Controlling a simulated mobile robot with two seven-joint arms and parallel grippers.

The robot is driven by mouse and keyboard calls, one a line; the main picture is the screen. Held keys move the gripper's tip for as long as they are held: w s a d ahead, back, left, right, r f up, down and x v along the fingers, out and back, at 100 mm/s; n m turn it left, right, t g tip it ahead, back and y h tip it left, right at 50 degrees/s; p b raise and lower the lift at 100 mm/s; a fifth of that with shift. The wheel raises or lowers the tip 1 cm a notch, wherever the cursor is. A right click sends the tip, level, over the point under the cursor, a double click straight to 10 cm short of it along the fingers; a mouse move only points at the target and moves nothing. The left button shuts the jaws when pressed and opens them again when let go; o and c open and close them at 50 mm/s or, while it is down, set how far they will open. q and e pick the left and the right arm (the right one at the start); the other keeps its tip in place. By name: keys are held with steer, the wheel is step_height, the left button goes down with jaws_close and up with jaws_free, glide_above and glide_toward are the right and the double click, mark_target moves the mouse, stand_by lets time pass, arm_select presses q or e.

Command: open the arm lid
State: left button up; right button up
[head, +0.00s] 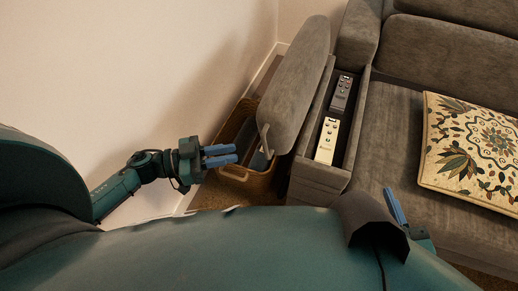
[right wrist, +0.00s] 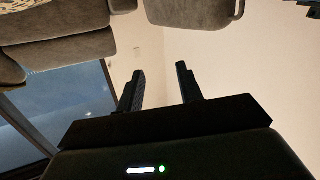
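The sofa's arm lid (head: 298,85) is a grey padded panel. It stands tilted up on the left side of the arm box (head: 320,178), and the compartment is uncovered. Inside lie a dark remote (head: 341,93) and a pale remote (head: 327,140). My left gripper (head: 236,154) is left of the lid's lower end, apart from it and empty, with a narrow gap between its blue fingers. My right gripper (head: 394,206) is in front of the seat, partly hidden by my own body. In the right wrist view, its fingers (right wrist: 160,82) are apart with nothing between them.
A wicker basket (head: 236,172) stands on the floor between the wall (head: 150,60) and the sofa arm, under the lid. A patterned cushion (head: 475,150) lies on the seat (head: 385,150). Bare wall is left of the lid.

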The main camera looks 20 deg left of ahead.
arm_select(q)
steer(key=b+x, duration=0.1)
steer(key=x, duration=0.7)
steer(key=shift+d, duration=0.15)
arm_select(e)
steer(key=shift+a+r+n+t+y, duration=0.1)
steer(key=shift+a+n+t+y, duration=0.2)
steer(key=shift+t+y, duration=0.15)
arm_select(q)
steer(key=shift+w, duration=0.15)
jaws_close()
